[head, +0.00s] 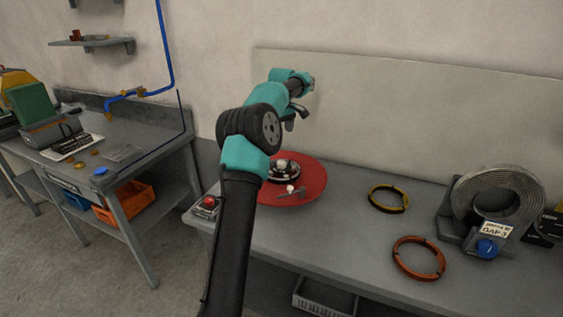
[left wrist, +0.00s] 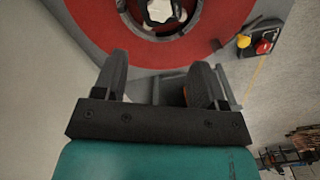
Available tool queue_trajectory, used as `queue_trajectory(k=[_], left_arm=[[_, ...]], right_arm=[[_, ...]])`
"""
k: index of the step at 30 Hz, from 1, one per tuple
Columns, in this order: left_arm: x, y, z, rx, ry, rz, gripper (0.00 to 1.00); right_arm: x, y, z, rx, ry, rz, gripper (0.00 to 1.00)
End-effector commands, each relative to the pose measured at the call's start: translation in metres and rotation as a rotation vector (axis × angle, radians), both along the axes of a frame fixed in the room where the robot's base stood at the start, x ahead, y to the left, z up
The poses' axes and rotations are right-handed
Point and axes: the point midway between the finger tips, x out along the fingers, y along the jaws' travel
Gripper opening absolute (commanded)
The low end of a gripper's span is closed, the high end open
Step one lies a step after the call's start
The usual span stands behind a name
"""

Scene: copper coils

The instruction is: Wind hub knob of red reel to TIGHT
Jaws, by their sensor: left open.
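The red reel (head: 313,182) lies flat on the grey bench, partly hidden behind my left arm. Its metallic hub (head: 284,168) shows in the middle, with a small pale knob-like part (head: 290,188) at its near side. My left gripper (head: 296,120) is above the reel, apart from it. In the left wrist view the gripper (left wrist: 158,72) is open, with nothing held between its fingers. The red reel (left wrist: 88,22) and its pale hub centre (left wrist: 160,10) fill the top of that view, beyond the fingertips. The hub is cut off by the top edge. My right gripper is not in view.
A red button box (head: 207,204) sits at the bench's left corner. A yellow-black ring (head: 388,198), a copper-coloured ring (head: 419,258) and a grey coil on a stand (head: 495,195) with a blue knob (head: 487,248) are to the right. A back panel (head: 430,120) rises behind.

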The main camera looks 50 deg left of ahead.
Motion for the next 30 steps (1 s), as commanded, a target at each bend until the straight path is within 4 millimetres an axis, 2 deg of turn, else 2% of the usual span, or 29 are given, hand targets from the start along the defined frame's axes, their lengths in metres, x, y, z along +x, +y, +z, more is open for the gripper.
queue_trajectory(k=[3,21,25,30], left_arm=[[-0.001,0.0,-0.021,-0.001,0.002,0.001,0.65],[0.0,0.0,-0.121,-0.001,0.002,0.001,0.65],[0.0,0.0,-0.134,0.0,0.0,0.001,0.65],[0.0,0.0,-0.14,0.001,-0.001,0.001,0.65]], right_arm=[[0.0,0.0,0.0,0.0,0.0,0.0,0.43],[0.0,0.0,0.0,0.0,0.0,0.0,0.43],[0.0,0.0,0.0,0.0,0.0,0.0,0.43],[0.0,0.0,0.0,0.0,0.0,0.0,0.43]])
